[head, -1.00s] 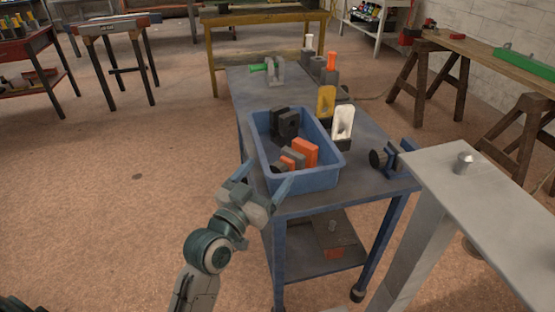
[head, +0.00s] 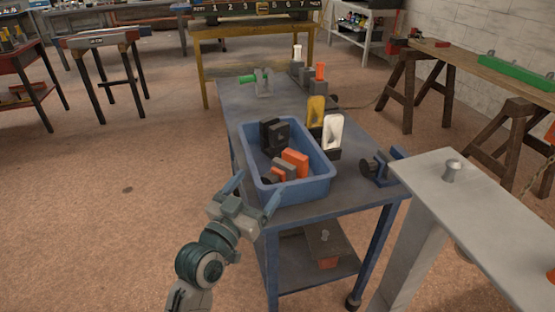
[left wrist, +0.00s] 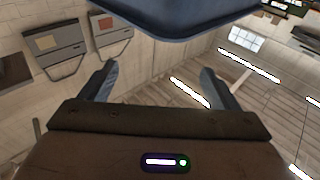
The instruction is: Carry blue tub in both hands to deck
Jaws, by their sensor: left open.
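The blue tub (head: 312,190) stands upright on the near end of a grey-topped cart (head: 360,190). It holds dark blocks (head: 274,136) and orange and grey blocks (head: 294,161). My left gripper (head: 254,190) is open and empty at the tub's near left corner, with its fingers pointing up and away. In the left wrist view the two fingers (left wrist: 158,82) are spread apart, and the tub's underside or wall (left wrist: 185,18) shows beyond them at the top. I cannot tell whether a finger touches the tub. My right gripper is not in view. I cannot tell which surface is the deck.
Yellow (head: 315,110) and white (head: 332,132) upright pieces stand right of the tub. A blue and black clamp-like tool (head: 380,167) lies at the cart's right edge. A pale bench (head: 480,195) with a metal knob stands close at right.

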